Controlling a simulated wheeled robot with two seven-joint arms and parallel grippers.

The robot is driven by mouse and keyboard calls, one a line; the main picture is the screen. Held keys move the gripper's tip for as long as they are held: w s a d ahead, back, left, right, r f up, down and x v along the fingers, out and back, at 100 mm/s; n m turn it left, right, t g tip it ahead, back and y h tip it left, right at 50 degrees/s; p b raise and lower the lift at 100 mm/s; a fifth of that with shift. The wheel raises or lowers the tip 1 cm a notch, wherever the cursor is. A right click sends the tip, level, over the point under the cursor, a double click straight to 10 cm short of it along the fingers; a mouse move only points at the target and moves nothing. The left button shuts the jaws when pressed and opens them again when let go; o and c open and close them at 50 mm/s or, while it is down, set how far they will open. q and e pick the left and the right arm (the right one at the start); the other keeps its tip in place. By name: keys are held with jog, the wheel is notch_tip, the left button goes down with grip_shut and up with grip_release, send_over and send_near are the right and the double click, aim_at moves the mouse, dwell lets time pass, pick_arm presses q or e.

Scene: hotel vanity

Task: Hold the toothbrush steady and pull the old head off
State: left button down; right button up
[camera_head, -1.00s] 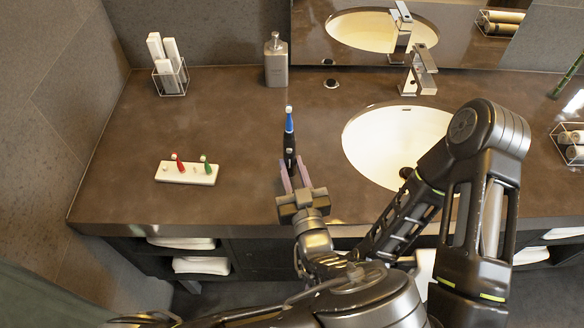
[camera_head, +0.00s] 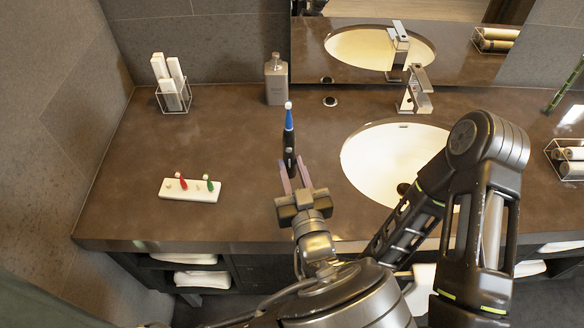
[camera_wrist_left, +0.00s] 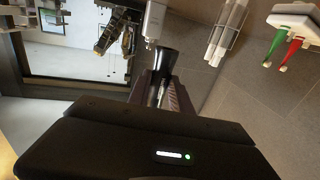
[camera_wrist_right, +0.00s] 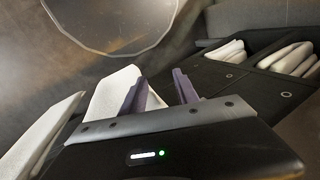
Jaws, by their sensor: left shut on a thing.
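The toothbrush (camera_head: 289,140) has a black handle and a blue upper part with a small white tip. It stands upright in the head view. My left gripper (camera_head: 293,178) is shut on its lower handle. In the left wrist view the dark handle (camera_wrist_left: 163,68) shows between the fingers, partly hidden by the gripper body. A white holder (camera_head: 203,194) lies to the left with a red brush head (camera_head: 181,181) and a green brush head (camera_head: 208,183). My right gripper (camera_wrist_right: 160,82) is open and empty in the right wrist view; in the head view I cannot make it out.
The sink basin (camera_head: 372,170) is right of the toothbrush, with a faucet (camera_head: 415,90) behind it. A soap bottle (camera_head: 276,82) and a wire basket (camera_head: 173,98) stand at the back. The counter between holder and toothbrush is clear. Folded towels (camera_wrist_right: 290,60) sit below.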

pick_arm(q)
jog(key=n+g+y, duration=0.1)
jog(key=n+y, duration=0.1)
jog(key=y, duration=0.1)
jog(key=shift+n+y+b, duration=0.4)
jog(key=shift+g+y, duration=0.3)
jog(key=shift+g, duration=0.1)
